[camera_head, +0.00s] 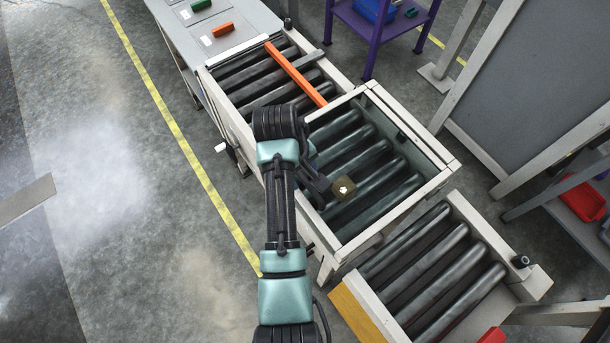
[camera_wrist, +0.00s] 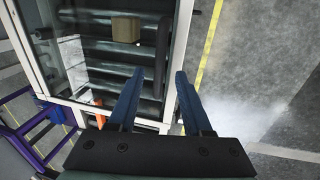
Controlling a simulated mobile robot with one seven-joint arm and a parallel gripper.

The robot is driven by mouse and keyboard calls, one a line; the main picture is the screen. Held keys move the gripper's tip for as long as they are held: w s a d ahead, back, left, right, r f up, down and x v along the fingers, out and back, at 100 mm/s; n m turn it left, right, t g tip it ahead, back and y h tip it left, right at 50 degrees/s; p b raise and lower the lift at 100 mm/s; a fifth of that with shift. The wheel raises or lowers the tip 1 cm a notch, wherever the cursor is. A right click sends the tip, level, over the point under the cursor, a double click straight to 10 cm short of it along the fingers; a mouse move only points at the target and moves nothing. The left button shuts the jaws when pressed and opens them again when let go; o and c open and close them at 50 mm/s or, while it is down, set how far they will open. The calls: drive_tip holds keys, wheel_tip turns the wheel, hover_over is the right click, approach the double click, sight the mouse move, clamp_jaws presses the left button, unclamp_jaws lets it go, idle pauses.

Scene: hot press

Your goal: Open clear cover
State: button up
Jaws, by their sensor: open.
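The clear cover (camera_head: 400,140) is a see-through panel in a white frame, lying flat over the middle roller section. In the wrist view the cover (camera_wrist: 95,65) lies below my gripper, with a white frame edge (camera_wrist: 180,60) along its side. A dark bar, perhaps its handle (camera_wrist: 161,85), shows between my fingers; I cannot tell whether they touch it. My gripper (camera_wrist: 159,74) is open with its two blue fingers apart, at the cover's near side. In the head view my arm hides most of it. A small brown box (camera_head: 344,187) shows at the cover.
Roller sections adjoin at the upper left (camera_head: 260,75) and lower right (camera_head: 435,270). An orange bar (camera_head: 296,73) crosses the upper rollers. A purple stand (camera_head: 378,38) and a grey panel (camera_head: 540,80) stand at the right.

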sight(306, 182)
drive_tip(key=shift+w+d+f, duration=0.1)
drive_tip(key=shift+d+f, duration=0.05)
drive_tip(key=shift+f, duration=0.7)
drive_tip(key=shift+w+d+f, duration=0.1)
drive_tip(key=shift+f, duration=0.7)
clamp_jaws()
